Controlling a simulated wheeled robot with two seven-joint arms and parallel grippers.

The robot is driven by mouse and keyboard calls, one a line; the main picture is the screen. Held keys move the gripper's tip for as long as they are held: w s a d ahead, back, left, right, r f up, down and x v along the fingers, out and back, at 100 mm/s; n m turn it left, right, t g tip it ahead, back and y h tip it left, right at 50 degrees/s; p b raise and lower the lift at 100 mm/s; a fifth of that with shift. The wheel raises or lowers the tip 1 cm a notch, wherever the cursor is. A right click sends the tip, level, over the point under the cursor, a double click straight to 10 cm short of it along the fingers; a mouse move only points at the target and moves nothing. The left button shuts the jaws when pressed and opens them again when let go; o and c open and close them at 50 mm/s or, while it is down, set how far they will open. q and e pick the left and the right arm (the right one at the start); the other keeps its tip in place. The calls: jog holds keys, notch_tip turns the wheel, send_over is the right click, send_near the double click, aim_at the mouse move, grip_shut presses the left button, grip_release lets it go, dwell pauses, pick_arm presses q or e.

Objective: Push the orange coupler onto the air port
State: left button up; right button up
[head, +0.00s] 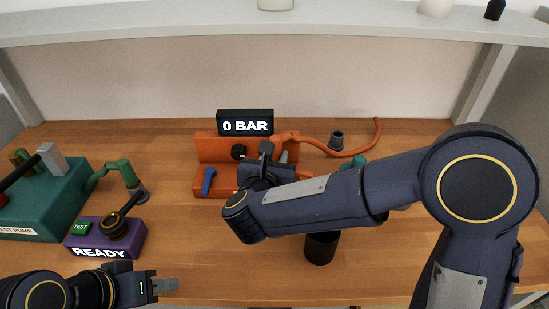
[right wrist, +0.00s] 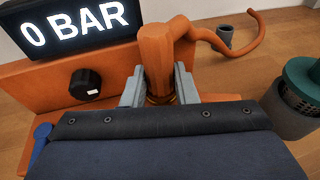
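The orange coupler (right wrist: 156,62) stands upright between the two grey fingers of my right gripper (right wrist: 160,88), which is shut on it. Its orange hose (head: 345,154) runs off to the right and curls up at the end. A brass-coloured ring shows at the coupler's lower end in the right wrist view. The air port is hidden behind my gripper and the coupler, so I cannot tell whether the coupler is seated. The orange press station (head: 220,148) carries a display (head: 246,123) reading "0 BAR".
A black knob (head: 238,151) and a blue lever (head: 208,180) sit on the station. A purple READY box (head: 132,240) and green test pump (head: 60,205) stand left. A dark cup (head: 320,248) stands in front, and a small grey cup (head: 336,140) stands inside the hose curve.

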jog(key=o, duration=0.4)
jog(key=shift+o, duration=0.2)
jog(key=b+v, duration=0.1)
jog(key=v, duration=0.7)
jog(key=shift+w, duration=0.1)
jog(key=w+d+r+n+t+y+p, duration=0.1)
jog(key=w+d+r+n+y+p, duration=0.3)
jog(key=r+n, duration=0.4)
jog(key=s+d+r+n+g+y+p, duration=0.1)
jog(key=s+d+r+n+g+y, duration=0.3)
jog(key=n, duration=1)
jog(key=s+d+f+n+g+p, duration=0.1)
jog(key=s+d+f+n+g, duration=0.1)
jog(key=s+d+f+n, duration=0.2)
jog(key=s+d+f+n+g+p, duration=0.1)
jog(key=s+d+f+n+g, duration=0.1)
jog(key=s+d+n, duration=0.3)
jog(key=s+d+f+n+g+h+p, duration=0.1)
jog(key=s+d+f+n, duration=0.4)
jog(key=s, duration=0.6)
jog(key=shift+s+d+f+n+g, duration=0.15)
jog(key=shift+f+n+g, duration=0.2)
jog(key=shift+g, duration=0.25)
